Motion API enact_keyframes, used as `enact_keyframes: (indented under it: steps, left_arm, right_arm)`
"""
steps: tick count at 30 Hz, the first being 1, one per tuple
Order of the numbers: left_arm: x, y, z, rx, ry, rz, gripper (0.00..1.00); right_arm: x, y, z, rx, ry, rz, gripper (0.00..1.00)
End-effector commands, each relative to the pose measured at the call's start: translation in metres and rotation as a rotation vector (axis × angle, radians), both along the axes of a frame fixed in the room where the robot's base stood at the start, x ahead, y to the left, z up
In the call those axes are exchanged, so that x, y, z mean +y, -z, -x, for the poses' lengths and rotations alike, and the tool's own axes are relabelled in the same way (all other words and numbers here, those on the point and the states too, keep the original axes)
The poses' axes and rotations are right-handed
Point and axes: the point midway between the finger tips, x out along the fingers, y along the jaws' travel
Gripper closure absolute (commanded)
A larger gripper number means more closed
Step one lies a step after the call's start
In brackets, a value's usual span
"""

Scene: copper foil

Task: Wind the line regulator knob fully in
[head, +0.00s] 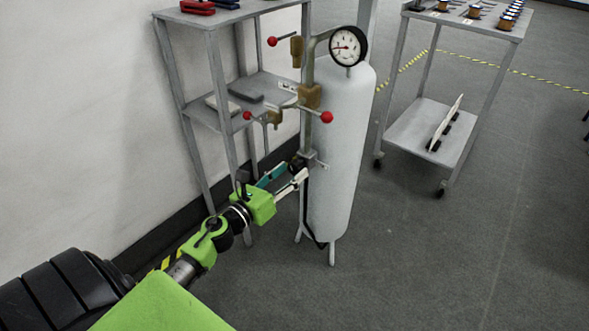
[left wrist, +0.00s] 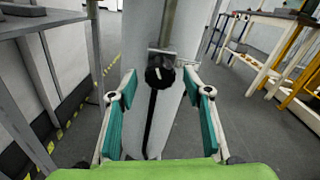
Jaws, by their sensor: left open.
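A dark round regulator knob (head: 297,164) sits low on the pipe at the front of a white tank (head: 343,150). In the left wrist view the black knob (left wrist: 158,76) faces me, with a light mark on its face and a black hose hanging below it. My left gripper (head: 292,173) is open, its teal-padded fingers pointing at the knob. In the left wrist view the fingertips (left wrist: 159,82) stand to either side of the knob, with gaps at both sides; I cannot tell whether they reach its depth. My right gripper is not in view.
A pressure gauge (head: 348,46) and valve levers with red ends (head: 327,117) are on the pipework above the knob. A grey shelf rack (head: 205,117) stands left of the tank against the wall. A wheeled cart (head: 410,132) stands at the right. The floor in front is clear.

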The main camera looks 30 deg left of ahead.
Motion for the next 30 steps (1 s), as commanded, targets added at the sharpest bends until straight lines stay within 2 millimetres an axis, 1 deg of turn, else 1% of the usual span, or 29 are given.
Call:
enact_keyframes:
  steps: [1,6,9,12,15,18,27,30]
  left_arm:
    - [0.001,0.002,0.012,0.004,-0.002,0.004,0.55]
    - [0.003,0.002,0.049,0.003,-0.001,0.003,0.55]
    - [0.005,0.001,0.068,0.003,-0.002,0.003,0.55]
    - [0.006,0.001,0.081,0.002,-0.002,0.003,0.55]
    - [0.007,0.001,0.089,0.001,-0.001,0.002,0.55]
    - [0.007,0.001,0.093,0.001,-0.001,0.001,0.55]
    - [0.007,0.001,0.094,0.001,0.0,0.005,0.55]
    - [0.002,0.002,0.096,0.011,0.007,0.066,0.55]
  right_arm:
    - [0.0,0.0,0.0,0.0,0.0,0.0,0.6]
    - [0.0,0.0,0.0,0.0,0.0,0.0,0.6]
    - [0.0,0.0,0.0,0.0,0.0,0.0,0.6]
    - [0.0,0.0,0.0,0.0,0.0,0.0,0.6]
    - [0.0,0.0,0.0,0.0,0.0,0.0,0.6]
    - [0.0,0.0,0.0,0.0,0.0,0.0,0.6]
    - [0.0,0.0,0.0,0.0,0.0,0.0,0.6]
    - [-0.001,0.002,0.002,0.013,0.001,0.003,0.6]
